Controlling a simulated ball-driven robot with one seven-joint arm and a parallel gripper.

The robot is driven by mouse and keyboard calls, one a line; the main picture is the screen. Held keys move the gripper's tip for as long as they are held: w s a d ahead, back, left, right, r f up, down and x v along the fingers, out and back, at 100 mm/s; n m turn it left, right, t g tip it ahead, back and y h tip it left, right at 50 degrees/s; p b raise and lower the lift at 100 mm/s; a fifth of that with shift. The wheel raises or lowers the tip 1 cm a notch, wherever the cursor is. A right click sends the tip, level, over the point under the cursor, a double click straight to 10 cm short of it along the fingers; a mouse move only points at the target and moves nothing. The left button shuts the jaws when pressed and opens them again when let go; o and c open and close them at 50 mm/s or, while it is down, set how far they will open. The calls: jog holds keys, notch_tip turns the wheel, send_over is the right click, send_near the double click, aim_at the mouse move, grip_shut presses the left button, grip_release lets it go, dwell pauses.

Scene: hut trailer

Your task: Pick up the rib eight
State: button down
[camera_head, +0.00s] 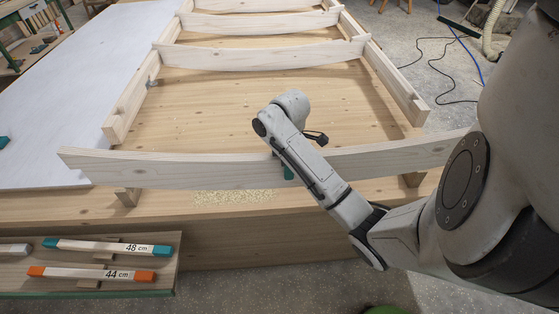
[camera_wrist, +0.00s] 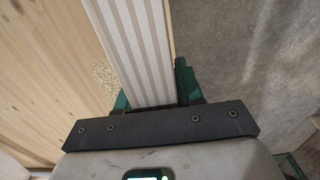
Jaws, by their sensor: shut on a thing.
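A long pale curved wooden board, which I take to be rib eight (camera_head: 200,168), lies crosswise at the near end of the wooden frame. My gripper (camera_head: 284,168) is shut on it near its middle, with a green finger showing under my wrist. In the wrist view the board (camera_wrist: 135,45) runs between the two green fingers (camera_wrist: 152,98). The board's ends are over short wooden blocks (camera_head: 128,196); I cannot tell whether it rests on them or hangs just above.
The frame's left rail (camera_head: 130,108) and right rail (camera_head: 395,85) carry more curved ribs (camera_head: 260,57) farther back. A ledge at lower left holds sticks marked 48 cm (camera_head: 105,247) and 44 cm (camera_head: 90,273). Sawdust (camera_head: 235,197) lies on the bench. Cables (camera_head: 445,60) lie on the floor.

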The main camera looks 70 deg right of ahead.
jog(key=s+a+r+p, duration=0.3)
jog(key=s+a+p, duration=0.1)
jog(key=s+p, duration=0.1)
jog(key=shift+s+r, duration=0.2)
jog(key=shift+s, duration=0.15)
jog(key=shift+a, duration=0.1)
dwell(0.5)
